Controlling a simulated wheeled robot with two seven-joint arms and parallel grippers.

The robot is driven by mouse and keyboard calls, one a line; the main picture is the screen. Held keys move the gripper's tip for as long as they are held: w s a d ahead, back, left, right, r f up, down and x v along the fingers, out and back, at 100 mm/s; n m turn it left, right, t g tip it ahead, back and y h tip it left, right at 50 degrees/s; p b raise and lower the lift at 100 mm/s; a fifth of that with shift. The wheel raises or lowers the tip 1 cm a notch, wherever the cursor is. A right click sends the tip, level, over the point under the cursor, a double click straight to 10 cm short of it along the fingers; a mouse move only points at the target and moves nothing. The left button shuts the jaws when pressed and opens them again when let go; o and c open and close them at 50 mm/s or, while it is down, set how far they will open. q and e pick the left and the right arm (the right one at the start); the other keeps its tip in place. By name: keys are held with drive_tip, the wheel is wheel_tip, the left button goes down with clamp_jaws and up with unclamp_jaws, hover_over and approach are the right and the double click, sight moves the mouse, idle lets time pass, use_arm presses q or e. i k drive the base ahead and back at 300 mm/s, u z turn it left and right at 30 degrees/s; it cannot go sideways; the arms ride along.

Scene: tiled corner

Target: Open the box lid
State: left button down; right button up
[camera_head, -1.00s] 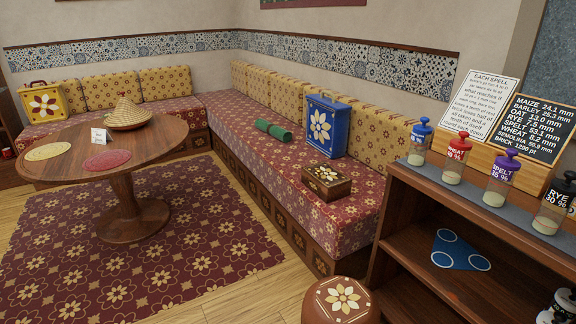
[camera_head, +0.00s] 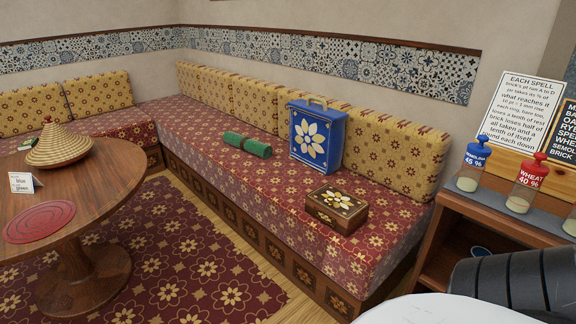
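A small dark wooden box (camera_head: 337,209) with cream flower inlay sits on the red patterned bench (camera_head: 260,195), near its front edge. Its lid looks shut. A taller blue box (camera_head: 318,138) with a large white flower and a handle on top stands upright behind it, against the yellow cushions. Neither gripper shows in the head view. A dark ribbed part with a white part at the lower right looks like mine.
A green roll (camera_head: 247,144) lies on the bench left of the blue box. A round wooden table (camera_head: 100,205) holds a woven cone, a red mat and a small card. At right, a shelf (camera_head: 455,207) bears jars and signs. Patterned carpet (camera_head: 190,262) lies open before the bench.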

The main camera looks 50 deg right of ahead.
sight(347, 206)
drive_tip(key=z, duration=0.65)
drive_tip(key=i, duration=1.2)
drive_tip(key=z, duration=1.05)
drive_tip(key=i, duration=0.55)
